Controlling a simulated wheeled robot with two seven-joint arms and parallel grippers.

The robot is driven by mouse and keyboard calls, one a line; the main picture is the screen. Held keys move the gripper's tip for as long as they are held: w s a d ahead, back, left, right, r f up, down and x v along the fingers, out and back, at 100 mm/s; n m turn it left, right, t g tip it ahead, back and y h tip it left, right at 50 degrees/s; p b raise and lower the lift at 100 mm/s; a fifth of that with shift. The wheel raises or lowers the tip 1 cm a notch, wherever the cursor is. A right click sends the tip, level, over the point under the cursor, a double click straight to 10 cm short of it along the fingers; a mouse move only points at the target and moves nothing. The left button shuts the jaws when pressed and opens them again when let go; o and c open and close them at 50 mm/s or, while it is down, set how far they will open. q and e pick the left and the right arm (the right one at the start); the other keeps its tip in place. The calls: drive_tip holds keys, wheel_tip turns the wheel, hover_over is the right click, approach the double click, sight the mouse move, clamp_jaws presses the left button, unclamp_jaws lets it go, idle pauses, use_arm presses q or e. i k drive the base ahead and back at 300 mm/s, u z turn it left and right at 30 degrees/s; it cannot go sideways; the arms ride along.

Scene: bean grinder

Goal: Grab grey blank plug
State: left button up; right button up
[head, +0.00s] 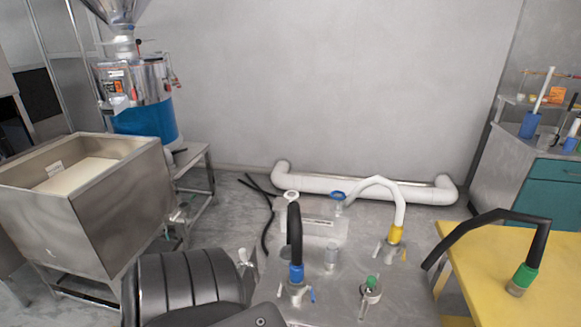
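A small grey cylindrical fitting (331,255) stands upright on the metal tabletop (335,300), between the hose with the blue collar (296,272) and the hose with the yellow collar (396,235). It looks like the grey blank plug, but it is too small to be sure. A green-topped fitting (371,284) stands to its front right. A dark ribbed part of my own arm fills the lower left and hides part of the table's left side. Neither gripper shows in the head view.
A steel bin (85,215) and a blue-banded grinder (145,110) stand at left. A white pipe (350,187) lies along the wall. A yellow table (540,290) at right holds a black hose with a green collar (525,277). Valve handles and hoses crowd the metal tabletop.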

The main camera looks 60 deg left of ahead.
sight(332, 252)
drive_tip(key=u, duration=4)
drive_tip(key=k, duration=1.95)
drive_tip(key=z, duration=2.35)
drive_tip(key=i, duration=0.5)
